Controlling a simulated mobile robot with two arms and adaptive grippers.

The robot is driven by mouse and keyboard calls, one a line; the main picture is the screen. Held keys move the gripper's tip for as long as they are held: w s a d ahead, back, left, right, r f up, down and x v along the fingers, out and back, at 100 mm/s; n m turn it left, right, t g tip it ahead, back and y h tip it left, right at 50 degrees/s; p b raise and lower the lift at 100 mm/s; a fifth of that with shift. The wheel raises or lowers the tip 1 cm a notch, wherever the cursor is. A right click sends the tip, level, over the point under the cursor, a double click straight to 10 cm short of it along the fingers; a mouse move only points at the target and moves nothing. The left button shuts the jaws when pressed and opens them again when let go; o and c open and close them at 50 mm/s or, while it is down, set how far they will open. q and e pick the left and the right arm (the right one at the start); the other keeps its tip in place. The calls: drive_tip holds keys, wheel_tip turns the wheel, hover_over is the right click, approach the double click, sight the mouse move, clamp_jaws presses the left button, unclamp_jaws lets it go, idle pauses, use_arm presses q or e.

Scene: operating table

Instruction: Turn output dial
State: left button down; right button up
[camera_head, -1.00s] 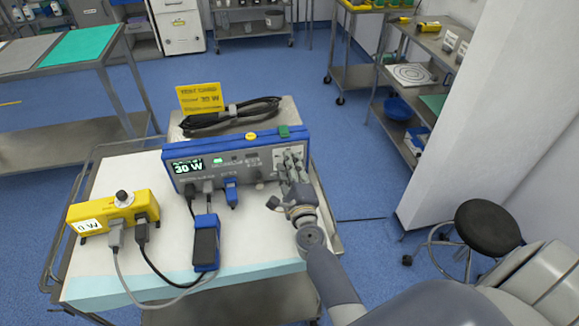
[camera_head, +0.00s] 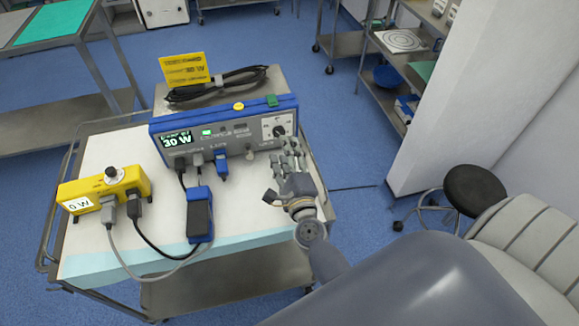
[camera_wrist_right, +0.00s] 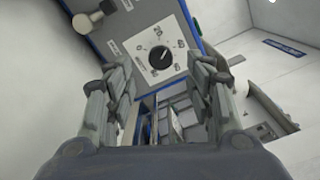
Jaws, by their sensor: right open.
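The blue and grey generator box (camera_head: 222,146) stands on the cart, its display reading 30 W. Its black output dial (camera_head: 279,130) sits on a white scale plate at the right of the front panel. The dial also shows in the right wrist view (camera_wrist_right: 160,57), with numbers around it and a light pointer line. My right gripper (camera_head: 288,150) is open and empty, just in front of and below the dial, apart from it. In the wrist view its fingers (camera_wrist_right: 163,75) stand either side, below the dial. My left gripper is not in view.
A yellow box (camera_head: 104,192) reading 0 W, with a knob and two cables, sits at left. A blue and black pedal-like block (camera_head: 200,215) lies in front of the generator. A yellow sign (camera_head: 185,68) and coiled black cable (camera_head: 217,87) are on top. A stool (camera_head: 475,188) stands right.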

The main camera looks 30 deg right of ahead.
drive_tip(key=v, duration=0.5)
drive_tip(key=shift+s, duration=0.25)
drive_tip(key=shift+a, duration=0.15)
